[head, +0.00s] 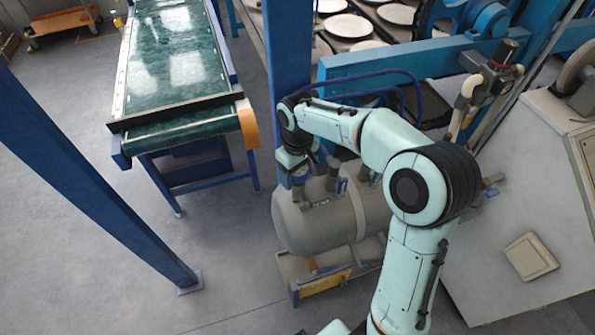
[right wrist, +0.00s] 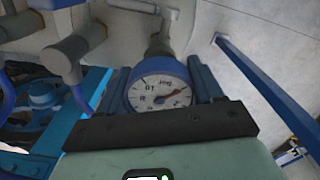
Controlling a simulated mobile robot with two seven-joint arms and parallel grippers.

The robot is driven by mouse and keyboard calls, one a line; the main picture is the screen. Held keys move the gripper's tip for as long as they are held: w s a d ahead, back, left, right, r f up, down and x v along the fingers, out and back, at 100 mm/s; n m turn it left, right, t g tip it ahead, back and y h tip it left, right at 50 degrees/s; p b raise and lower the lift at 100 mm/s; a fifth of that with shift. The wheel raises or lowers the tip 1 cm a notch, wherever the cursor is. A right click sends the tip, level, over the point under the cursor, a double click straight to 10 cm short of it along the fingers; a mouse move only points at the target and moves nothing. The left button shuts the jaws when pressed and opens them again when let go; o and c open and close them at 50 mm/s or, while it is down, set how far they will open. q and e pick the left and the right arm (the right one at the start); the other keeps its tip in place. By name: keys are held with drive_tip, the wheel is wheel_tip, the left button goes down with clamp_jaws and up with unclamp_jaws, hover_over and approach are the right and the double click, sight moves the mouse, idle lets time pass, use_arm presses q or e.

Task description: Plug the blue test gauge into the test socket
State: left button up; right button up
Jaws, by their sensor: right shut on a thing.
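My right gripper (head: 297,172) is above the left end of the grey tank (head: 318,228) in the head view. In the right wrist view its two blue fingers (right wrist: 160,88) stand on either side of the blue test gauge (right wrist: 158,94), shut on it. The gauge has a round white dial with a red needle, facing the wrist camera. A grey upright pipe stub (right wrist: 160,40), probably the test socket, shows directly beyond the gauge, in line with it. The gauge's lower end is hidden, so I cannot tell whether it is seated. My left gripper is not in view.
Other grey pipe stubs (right wrist: 75,45) rise from the tank beside the gripper, with blue parts on them. A blue post (head: 287,60) stands close behind my arm. A green conveyor (head: 170,60) is at left, and a grey cabinet (head: 520,200) at right.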

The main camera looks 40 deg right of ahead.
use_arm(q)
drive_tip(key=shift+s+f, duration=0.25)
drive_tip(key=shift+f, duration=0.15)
use_arm(e)
drive_tip(key=shift+f, duration=0.55)
drive_tip(key=o, duration=0.9)
drive_tip(key=shift+c, duration=0.2)
drive_tip(key=shift+r+p, duration=1.2)
drive_tip(key=shift+r, duration=1.4)
drive_tip(key=shift+w+r+p, duration=0.1)
drive_tip(key=shift+r+p, duration=0.7)
drive_tip(key=shift+r, duration=2.15)
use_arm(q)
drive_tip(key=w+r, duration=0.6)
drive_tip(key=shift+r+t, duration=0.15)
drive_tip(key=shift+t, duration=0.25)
